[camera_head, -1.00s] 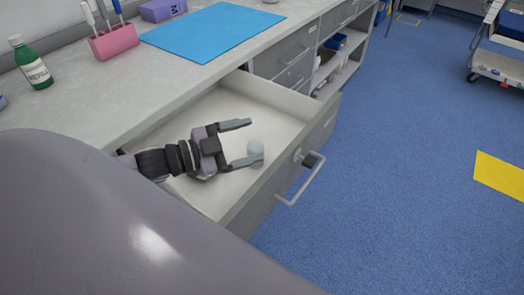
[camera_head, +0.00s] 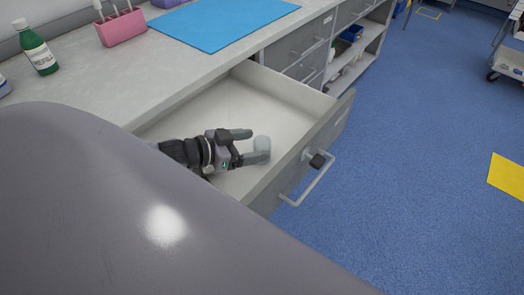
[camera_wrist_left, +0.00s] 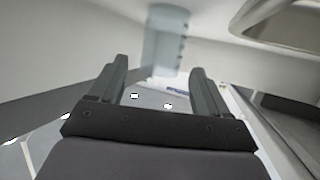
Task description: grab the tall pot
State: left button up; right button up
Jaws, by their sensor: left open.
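The tall pot is a pale, translucent cylinder (camera_head: 263,143) inside the open drawer, near its front panel. It also shows at the top centre of the left wrist view (camera_wrist_left: 164,40), ahead of the fingers and roughly centred between them. My left gripper (camera_head: 250,146) is low in the drawer, open, with its fingertips close to the pot. In the head view one finger partly covers the pot's lower part. In the left wrist view the two fingers (camera_wrist_left: 158,72) are apart with nothing gripped. I cannot tell whether they touch the pot. My right gripper is not in view.
The drawer (camera_head: 335,118) has raised walls around my left gripper and a bar handle (camera_head: 308,183) outside. The counter above holds a green bottle (camera_head: 38,52), a pink holder (camera_head: 121,28) and a blue mat (camera_head: 222,26). Blue floor lies open to the right.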

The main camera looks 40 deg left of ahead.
aim_at(254, 145)
pick_arm(q)
jog(key=shift+x, duration=1.85)
jog(key=c, duration=1.1)
